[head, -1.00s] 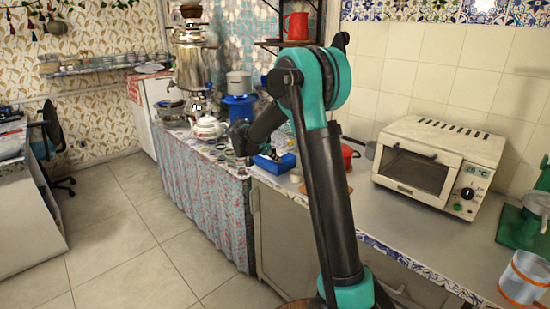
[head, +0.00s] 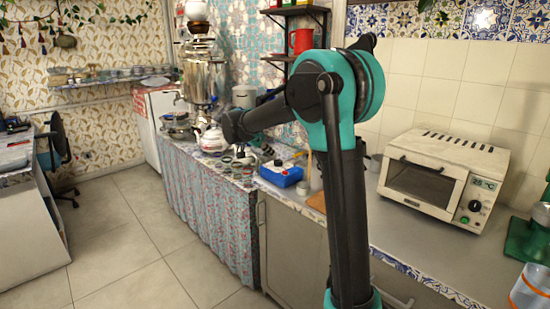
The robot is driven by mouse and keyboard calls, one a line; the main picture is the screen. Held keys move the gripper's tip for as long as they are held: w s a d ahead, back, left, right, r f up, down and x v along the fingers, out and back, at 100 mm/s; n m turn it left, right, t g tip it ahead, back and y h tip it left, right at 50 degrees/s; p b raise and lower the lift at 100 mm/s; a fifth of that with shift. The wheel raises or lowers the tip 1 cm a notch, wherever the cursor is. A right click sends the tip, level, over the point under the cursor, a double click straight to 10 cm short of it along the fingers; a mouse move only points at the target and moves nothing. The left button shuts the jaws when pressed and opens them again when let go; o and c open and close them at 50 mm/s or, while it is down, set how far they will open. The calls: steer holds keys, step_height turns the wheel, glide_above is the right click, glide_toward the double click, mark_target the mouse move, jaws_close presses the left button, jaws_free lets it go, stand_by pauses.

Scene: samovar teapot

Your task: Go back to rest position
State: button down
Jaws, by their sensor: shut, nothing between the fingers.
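My arm rises in the middle of the head view and bends left at a teal elbow. My gripper (head: 268,151) is small and dark past the end of the forearm, above the counter near a blue box; it is shut and empty. The silver samovar (head: 203,78) stands at the back left of the counter. A white teapot (head: 211,139) stands in front of it, partly close behind the forearm's end in the picture.
The blue box (head: 281,177) with a pale top sits on the counter below the gripper. A toaster oven (head: 443,175) stands right of my arm. Small bowls lie near the teapot. A red jug (head: 301,41) is on the shelf. The tiled floor (head: 130,240) at left is clear.

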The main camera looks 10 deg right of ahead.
steer(key=shift+s+a+r, duration=0.15)
steer(key=shift+r, duration=0.05)
steer(key=s+d+f+n+y, duration=0.2)
steer(key=s+f, duration=0.5)
steer(key=s, duration=0.5)
steer(key=s+d+f+n+g+y, duration=0.1)
steer(key=s+f+n, duration=0.4)
steer(key=s, duration=0.7)
steer(key=s+d+f+n+y, duration=0.4)
steer(key=s+f, duration=0.6)
steer(key=s, duration=0.3)
steer(key=shift+d, duration=0.8)
steer(key=shift+w+r, duration=0.1)
